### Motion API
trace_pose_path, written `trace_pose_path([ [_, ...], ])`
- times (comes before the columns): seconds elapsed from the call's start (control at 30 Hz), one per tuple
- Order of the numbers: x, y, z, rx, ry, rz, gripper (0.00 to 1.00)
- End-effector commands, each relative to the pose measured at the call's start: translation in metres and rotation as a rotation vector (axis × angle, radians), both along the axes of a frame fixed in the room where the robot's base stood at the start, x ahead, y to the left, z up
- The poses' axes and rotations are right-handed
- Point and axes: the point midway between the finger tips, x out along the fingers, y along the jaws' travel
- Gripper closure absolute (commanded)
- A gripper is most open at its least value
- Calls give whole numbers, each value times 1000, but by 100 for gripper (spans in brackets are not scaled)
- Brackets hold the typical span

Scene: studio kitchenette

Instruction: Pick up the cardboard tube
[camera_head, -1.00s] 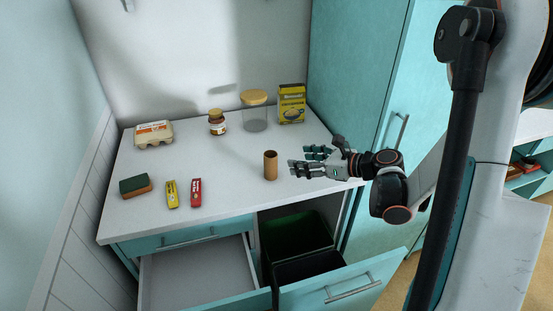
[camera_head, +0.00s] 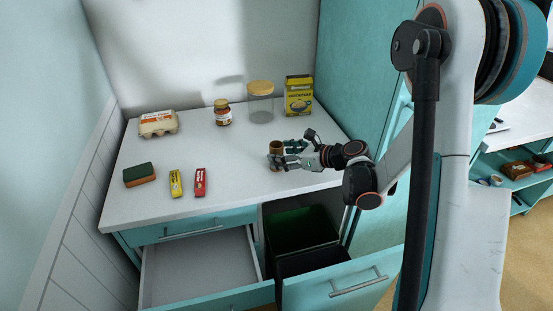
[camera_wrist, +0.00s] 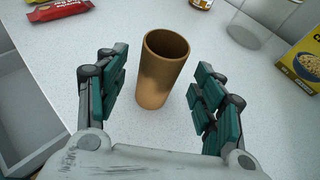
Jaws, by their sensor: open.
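The brown cardboard tube (camera_head: 277,148) stands upright on the white counter, near its front right part. In the head view, my gripper (camera_head: 281,155) is at the tube and its fingers partly hide it. In the wrist view, the tube (camera_wrist: 163,70) stands between the two open green-padded fingers of my gripper (camera_wrist: 160,92), nearer the far ends of the fingers. Bare counter shows between the tube and each finger, so neither appears to touch it.
A glass jar (camera_head: 260,108), a yellow box (camera_head: 298,96) and a small jar (camera_head: 222,113) stand behind. An egg carton (camera_head: 158,123), sponge (camera_head: 139,174), yellow packet (camera_head: 175,183) and red packet (camera_head: 200,182) lie left. Below, a drawer (camera_head: 200,270) and a bin compartment (camera_head: 300,232) are open.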

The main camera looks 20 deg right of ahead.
Motion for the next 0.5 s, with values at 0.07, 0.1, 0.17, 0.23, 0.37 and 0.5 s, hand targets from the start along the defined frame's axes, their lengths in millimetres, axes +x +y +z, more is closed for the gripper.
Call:
trace_pose_path([
  [0.07,8,10,-8,-1,0,4,38],
  [0.1,13,13,-10,-1,0,4,38],
  [0.17,17,16,-12,-1,0,1,38],
  [0.23,21,19,-13,0,1,1,38],
  [0.37,21,19,-12,-1,1,0,38],
  [0.5,21,19,-12,0,0,0,49],
])
